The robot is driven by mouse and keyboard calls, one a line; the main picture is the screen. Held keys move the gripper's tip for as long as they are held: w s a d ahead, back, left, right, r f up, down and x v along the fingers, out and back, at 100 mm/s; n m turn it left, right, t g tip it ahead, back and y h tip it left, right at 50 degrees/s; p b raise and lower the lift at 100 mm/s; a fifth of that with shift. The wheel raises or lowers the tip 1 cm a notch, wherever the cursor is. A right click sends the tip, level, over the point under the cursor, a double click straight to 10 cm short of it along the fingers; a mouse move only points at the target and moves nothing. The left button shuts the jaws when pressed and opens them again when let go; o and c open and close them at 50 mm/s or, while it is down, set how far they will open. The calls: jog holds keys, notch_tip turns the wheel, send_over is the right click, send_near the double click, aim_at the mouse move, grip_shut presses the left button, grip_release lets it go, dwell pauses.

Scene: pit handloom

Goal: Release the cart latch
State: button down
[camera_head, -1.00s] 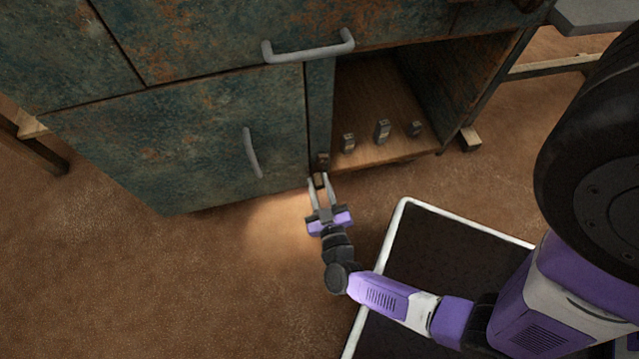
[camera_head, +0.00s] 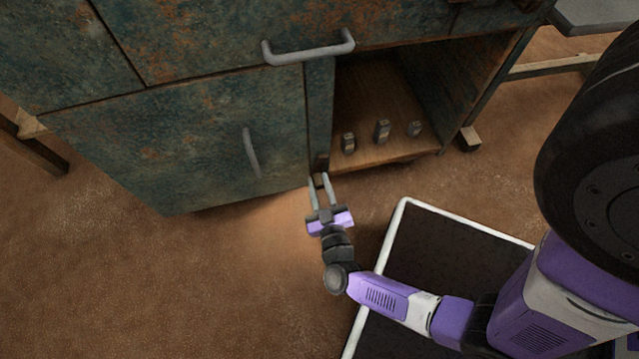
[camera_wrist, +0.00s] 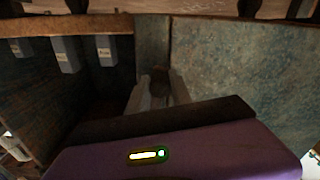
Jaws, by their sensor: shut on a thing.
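The cart (camera_head: 180,130) is a worn blue-green cabinet with rusty patches. A small dark piece (camera_head: 319,180), seemingly the latch, sits at the foot of its narrow front post, between the closed door and the open compartment. My gripper (camera_head: 319,181) reaches it from the front, with its two grey fingers shut on it. In the wrist view, my gripper (camera_wrist: 162,92) has its fingers around a dark end beside the blue-green panel. Its exact shape is mostly hidden by the fingers.
The door has a grey handle (camera_head: 251,153), and a drawer handle (camera_head: 308,48) juts out above. Several small metal blocks (camera_head: 382,131) stand in the open compartment (camera_head: 375,100). The brown floor (camera_head: 230,290) in front is clear.

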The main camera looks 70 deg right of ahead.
jog(key=shift+s+d+r+n+p, duration=0.2)
jog(key=shift+s+n+p, duration=0.3)
jog(key=shift+p, duration=0.4)
jog(key=shift+s+d+f+n+p, duration=0.2)
jog(key=shift+d+f+n+p, duration=0.15)
jog(key=shift+n, duration=0.55)
jog(key=c, duration=1.1)
grip_release()
jog(key=shift+c, duration=0.2)
jog(key=shift+r, duration=0.1)
